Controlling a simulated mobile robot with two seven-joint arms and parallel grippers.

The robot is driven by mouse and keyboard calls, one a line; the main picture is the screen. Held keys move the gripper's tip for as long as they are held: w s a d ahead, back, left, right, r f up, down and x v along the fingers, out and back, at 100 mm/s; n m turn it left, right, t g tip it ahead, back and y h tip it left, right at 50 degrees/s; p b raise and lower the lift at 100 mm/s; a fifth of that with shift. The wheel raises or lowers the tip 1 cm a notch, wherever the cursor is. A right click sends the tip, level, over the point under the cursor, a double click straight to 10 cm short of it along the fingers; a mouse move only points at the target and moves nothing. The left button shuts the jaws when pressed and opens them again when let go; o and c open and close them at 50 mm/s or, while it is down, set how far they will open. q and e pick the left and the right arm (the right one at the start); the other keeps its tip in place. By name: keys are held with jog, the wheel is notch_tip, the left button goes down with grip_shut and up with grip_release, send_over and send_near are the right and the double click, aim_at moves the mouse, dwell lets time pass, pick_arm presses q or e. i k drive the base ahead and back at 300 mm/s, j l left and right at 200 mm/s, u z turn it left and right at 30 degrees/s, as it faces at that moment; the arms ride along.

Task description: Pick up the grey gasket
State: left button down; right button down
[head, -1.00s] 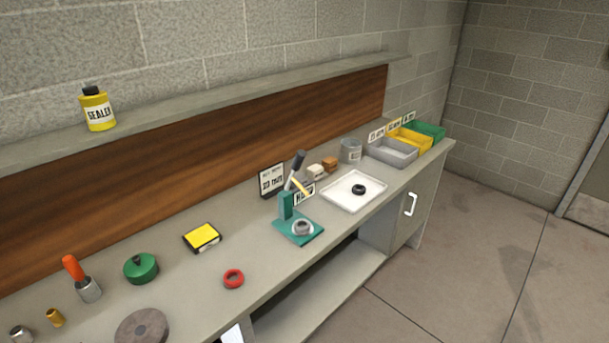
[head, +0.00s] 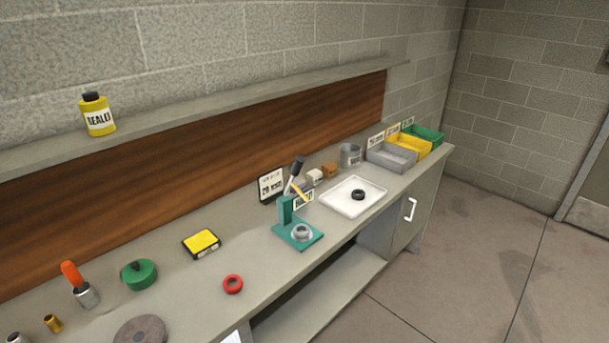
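A grey ring (head: 302,232), which looks like the grey gasket, sits on the base of a green lever press (head: 287,216) near the middle of the bench. A black ring (head: 358,195) lies in a white tray (head: 338,202) to the right of the press. A red ring (head: 232,284) lies on the bench at the front. Neither of my grippers shows in the head view.
The bench (head: 190,280) runs along the wall. It also holds a yellow-topped box (head: 201,241), a green round piece (head: 139,273), an orange-handled tool (head: 78,283) and a grey disc (head: 140,331). Grey (head: 392,157), yellow (head: 411,146) and green (head: 427,136) bins stand at the far right.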

aim_at(306, 235)
jog(key=i+l+u, duration=0.2)
jog(key=i+u, duration=0.25)
jog(key=i+l+u, duration=0.9)
jog(key=k+j, duration=0.05)
